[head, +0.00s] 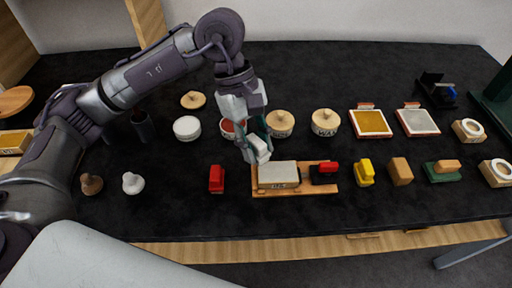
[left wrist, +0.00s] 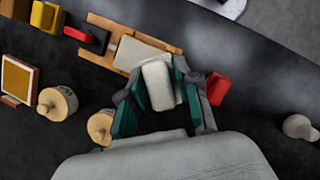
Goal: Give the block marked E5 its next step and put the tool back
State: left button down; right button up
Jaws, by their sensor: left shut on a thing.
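My left gripper (head: 257,140) is shut on a pale, whitish pad-like tool (head: 259,151), held between its green fingers. The held tool also shows in the left wrist view (left wrist: 158,86). It is over the left end of a pale-topped block (head: 279,173), and I cannot tell whether they touch. The block sits in a wooden cradle (head: 256,192) and also shows in the left wrist view (left wrist: 135,54). Its front has a dark mark too small to read surely. My right gripper is not in view.
A red tool (head: 216,180) stands left of the cradle; a red-and-black one (head: 323,172) is at its right end. Yellow (head: 364,173) and brown (head: 401,171) tools stand further right. Round pots, one a lidded WAX pot (head: 325,121), and a gold tray (head: 371,123) are behind.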

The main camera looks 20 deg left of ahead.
aim_at(259, 143)
pick_arm(q)
jog(key=shift+r+p, duration=0.5)
jog(key=shift+r, duration=1)
